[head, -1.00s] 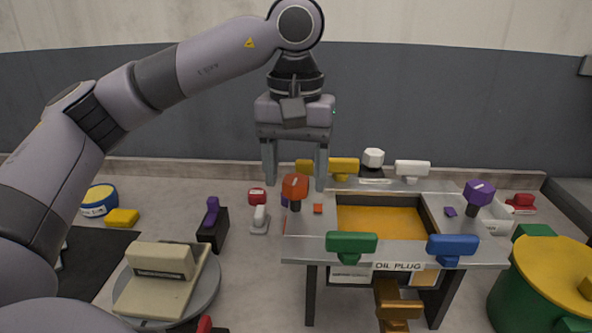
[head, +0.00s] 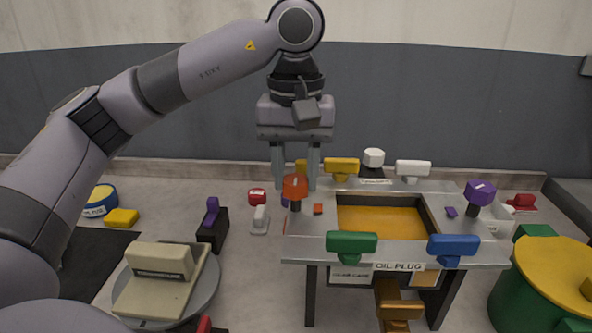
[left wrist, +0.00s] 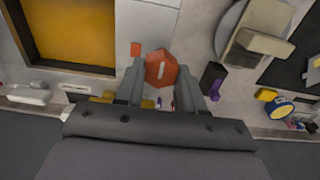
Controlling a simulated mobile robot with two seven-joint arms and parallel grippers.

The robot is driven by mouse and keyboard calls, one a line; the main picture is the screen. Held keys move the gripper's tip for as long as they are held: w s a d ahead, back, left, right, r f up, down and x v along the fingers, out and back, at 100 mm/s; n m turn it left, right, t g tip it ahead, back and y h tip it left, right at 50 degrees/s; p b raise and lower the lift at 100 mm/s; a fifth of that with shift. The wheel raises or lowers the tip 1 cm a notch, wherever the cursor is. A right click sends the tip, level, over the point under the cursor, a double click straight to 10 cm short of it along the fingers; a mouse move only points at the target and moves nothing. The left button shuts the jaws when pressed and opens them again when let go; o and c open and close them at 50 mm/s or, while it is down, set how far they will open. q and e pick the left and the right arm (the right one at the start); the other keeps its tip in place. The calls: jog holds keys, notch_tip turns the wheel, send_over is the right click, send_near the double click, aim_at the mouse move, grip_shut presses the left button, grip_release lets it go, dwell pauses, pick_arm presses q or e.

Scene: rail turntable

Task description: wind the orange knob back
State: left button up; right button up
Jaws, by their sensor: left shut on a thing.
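The orange knob (head: 295,184) stands at the left rear corner of the metal table (head: 303,243). It is faceted, with a white line on its top. In the left wrist view the knob (left wrist: 161,69) lies between the two fingers. My left gripper (head: 295,189) points down from above and is shut on the knob, one finger on each side. A small orange square (head: 318,209) lies on the tabletop beside the knob. My right gripper is not in view.
The table also carries a purple knob (head: 480,192), a green handle (head: 351,243), a blue handle (head: 452,246) and yellow and white handles along the back. A turntable (head: 207,290) stands at the lower left. A green drum with a yellow lid (head: 560,265) stands at the right.

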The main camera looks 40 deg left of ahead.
pick_arm(q)
jog(key=n, duration=0.3)
jog(key=n+p, duration=0.1)
jog(key=n, duration=0.5)
jog(key=shift+r, duration=0.1)
jog(key=n+p, duration=0.1)
jog(key=n, duration=0.3)
jog(key=shift+a, duration=0.1)
jog(key=shift+n, duration=2)
jog(key=o, duration=1)
jog(key=shift+s, duration=0.1)
jog(key=shift+o, duration=0.2)
jog(key=shift+p, duration=0.3)
